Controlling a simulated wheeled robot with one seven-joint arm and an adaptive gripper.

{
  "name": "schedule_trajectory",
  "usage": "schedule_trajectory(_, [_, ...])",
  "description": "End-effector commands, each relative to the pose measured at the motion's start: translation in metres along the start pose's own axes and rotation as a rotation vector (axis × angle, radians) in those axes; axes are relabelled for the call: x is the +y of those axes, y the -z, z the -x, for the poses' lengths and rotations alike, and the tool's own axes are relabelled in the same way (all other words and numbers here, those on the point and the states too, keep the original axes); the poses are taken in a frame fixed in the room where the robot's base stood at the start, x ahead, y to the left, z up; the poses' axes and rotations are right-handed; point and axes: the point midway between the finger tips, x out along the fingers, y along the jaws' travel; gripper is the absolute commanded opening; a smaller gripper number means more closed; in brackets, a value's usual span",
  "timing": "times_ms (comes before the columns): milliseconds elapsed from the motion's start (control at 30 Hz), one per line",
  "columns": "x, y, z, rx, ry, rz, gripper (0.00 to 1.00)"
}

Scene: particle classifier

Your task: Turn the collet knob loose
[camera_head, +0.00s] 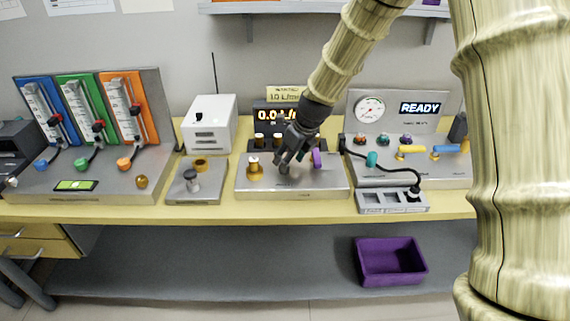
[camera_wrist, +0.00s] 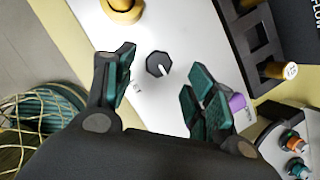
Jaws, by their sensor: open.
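The collet knob (camera_wrist: 158,64) is a small dark faceted knob with a white pointer line, on a light metal plate in the wrist view. Partly hidden lettering is beside it. My gripper (camera_wrist: 162,74) is open, with one green-padded finger on each side of the knob. Gaps show between the knob and both fingers, and I cannot tell how far above the plate the fingertips are. In the head view my gripper (camera_head: 290,157) points down over the middle metal unit (camera_head: 320,188), and the knob is largely hidden by it or hard to make out there.
A brass fitting (camera_head: 254,169) stands left of my gripper on the same unit. A purple part (camera_head: 317,158) is close to its right, also near the right finger in the wrist view (camera_wrist: 237,103). A dark rack (camera_head: 262,146) with brass-coloured pieces stands behind.

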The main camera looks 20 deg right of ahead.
Motion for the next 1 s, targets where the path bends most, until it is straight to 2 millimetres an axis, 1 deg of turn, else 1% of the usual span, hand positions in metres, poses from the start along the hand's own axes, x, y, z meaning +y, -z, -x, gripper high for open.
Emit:
schedule_trajectory(33, [0.000,0.000,-0.007,0.001,-0.002,-0.001,0.55])
schedule_trajectory(100, [0.001,0.000,-0.016,0.001,-0.001,0.000,0.55])
schedule_trajectory(300, [0.002,-0.001,-0.033,0.001,-0.002,0.002,0.55])
schedule_trajectory(467, [0.002,-0.002,-0.037,0.000,0.000,0.002,0.55])
schedule_trajectory(733, [0.002,-0.001,-0.038,0.000,-0.001,0.002,0.55])
schedule_trajectory(867, [0.002,-0.001,-0.038,0.000,-0.001,0.002,0.31])
schedule_trajectory(900, [0.002,-0.001,-0.038,0.000,-0.001,0.002,0.24])
schedule_trajectory(967, [0.002,-0.001,-0.038,0.000,-0.001,0.002,0.13])
schedule_trajectory(1000, [0.002,-0.001,-0.038,0.000,-0.001,0.002,0.09])
